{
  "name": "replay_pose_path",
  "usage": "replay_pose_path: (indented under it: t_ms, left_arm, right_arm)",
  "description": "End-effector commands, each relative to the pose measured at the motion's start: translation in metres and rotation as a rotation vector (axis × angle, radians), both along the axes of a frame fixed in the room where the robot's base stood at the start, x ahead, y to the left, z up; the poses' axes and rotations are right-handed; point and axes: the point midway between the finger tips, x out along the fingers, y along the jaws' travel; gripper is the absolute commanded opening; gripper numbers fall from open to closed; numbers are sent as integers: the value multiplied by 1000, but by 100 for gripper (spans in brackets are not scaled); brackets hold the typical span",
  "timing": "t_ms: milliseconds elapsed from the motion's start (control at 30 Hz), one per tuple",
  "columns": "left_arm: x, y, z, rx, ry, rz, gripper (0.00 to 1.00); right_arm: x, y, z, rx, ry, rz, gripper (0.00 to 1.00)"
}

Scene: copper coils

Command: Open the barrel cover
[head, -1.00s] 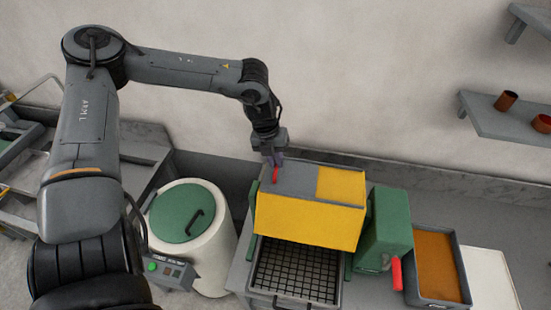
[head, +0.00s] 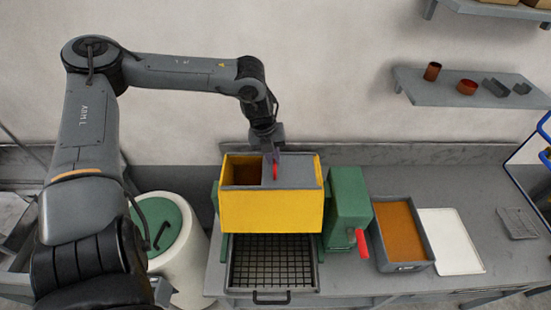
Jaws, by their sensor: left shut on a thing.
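The yellow barrel (head: 270,210) is a box held between green side supports on the bench, upright. Its grey sliding cover (head: 298,170) lies over the right part of the top. The left part of the top is open and shows a brown inside (head: 243,172). A red handle (head: 276,172) stands at the left part of the cover. My left gripper (head: 271,153) reaches down from above and is shut on the red handle; its fingertips are small and partly hard to see. My right gripper is not in view.
A green housing with a red lever (head: 361,243) stands right of the barrel. A grid tray (head: 272,262) lies in front. A tray of brown material (head: 402,233) and a white board (head: 451,240) are further right. A white drum with a green lid (head: 157,228) stands left.

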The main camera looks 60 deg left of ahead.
Motion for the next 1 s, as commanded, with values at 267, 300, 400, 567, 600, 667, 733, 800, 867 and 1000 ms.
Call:
replay_pose_path:
  t_ms: [267,300,400,567,600,667,733,800,867,1000]
  left_arm:
    - [0,1,0,-3,0,14,0]
    - [0,1,0,-3,0,14,0]
    - [0,1,0,-3,0,14,15]
    - [0,1,0,-2,0,13,38]
    - [0,1,0,-2,0,13,38]
    - [0,2,0,-2,0,13,38]
    - [0,2,0,-1,1,13,38]
    - [0,2,0,-1,1,13,38]
    - [0,2,1,-1,-1,13,38]
    - [0,2,6,0,-2,12,38]
  right_arm:
    - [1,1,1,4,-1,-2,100]
    - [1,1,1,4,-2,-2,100]
    - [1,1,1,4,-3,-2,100]
    - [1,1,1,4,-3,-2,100]
    - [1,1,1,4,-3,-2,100]
    - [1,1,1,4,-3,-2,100]
    - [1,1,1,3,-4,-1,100]
    - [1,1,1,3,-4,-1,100]
    - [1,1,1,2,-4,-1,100]
    - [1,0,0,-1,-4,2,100]
